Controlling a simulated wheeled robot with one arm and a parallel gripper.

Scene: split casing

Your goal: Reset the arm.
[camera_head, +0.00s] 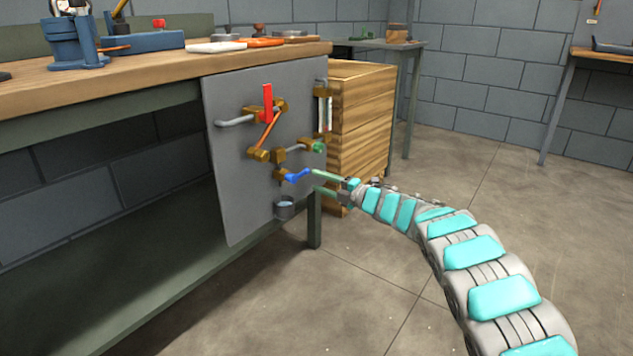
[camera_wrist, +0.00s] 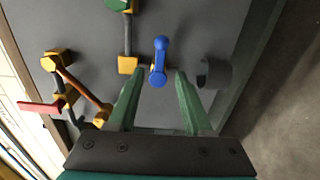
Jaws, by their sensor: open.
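My gripper (camera_head: 322,183) is at the end of my segmented grey and turquoise arm, close to a grey panel (camera_head: 232,200) on the side of the workbench. In the wrist view my gripper (camera_wrist: 157,85) is open, with its two green fingers apart. A blue valve handle (camera_wrist: 160,60) lies in the picture between and beyond the fingertips; I cannot tell whether they touch it. The blue handle also shows in the head view (camera_head: 298,175), just left of my fingertips. No object shows between the fingers' inner faces except the lower end of this handle.
The panel also carries a red lever (camera_head: 267,101), brass fittings with pipes, a green knob (camera_head: 319,147) and a small grey cup (camera_head: 284,208). A wooden cabinet (camera_head: 362,110) stands behind my gripper. Tools lie on the workbench (camera_head: 150,77). The floor (camera_head: 370,290) near my arm is clear.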

